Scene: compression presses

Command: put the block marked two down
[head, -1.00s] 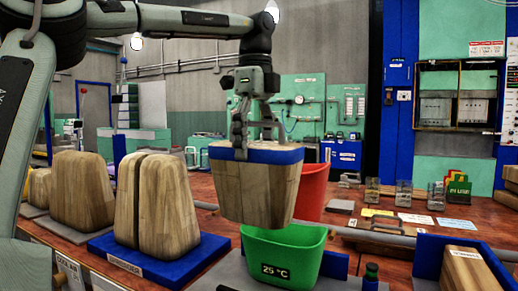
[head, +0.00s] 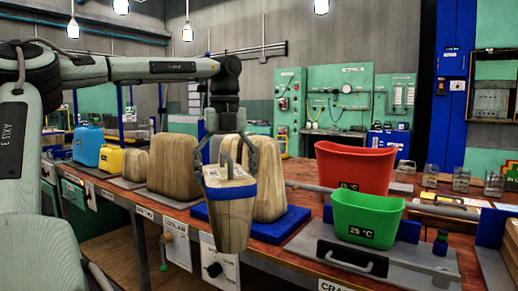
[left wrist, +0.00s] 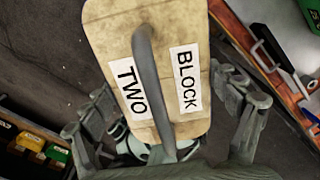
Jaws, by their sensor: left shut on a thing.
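My left gripper (head: 225,162) is shut on the wooden block marked two (head: 231,218), a tapered block with a blue band near its top. It hangs in the air in front of the bench's front edge. In the left wrist view the top of the block (left wrist: 118,82) shows the labels "BLOCK" and "TWO" and a grey handle across it. The gripper's fingers stand on either side of that handle. My right gripper is not seen in these views.
Behind the held block, wooden blocks (head: 270,180) stand on a blue base (head: 285,222). A green bin (head: 367,218) and a red bin (head: 354,167) stand to the right. Another wooden block (head: 174,165), a yellow container (head: 110,159) and a blue container (head: 88,146) stand left along the bench.

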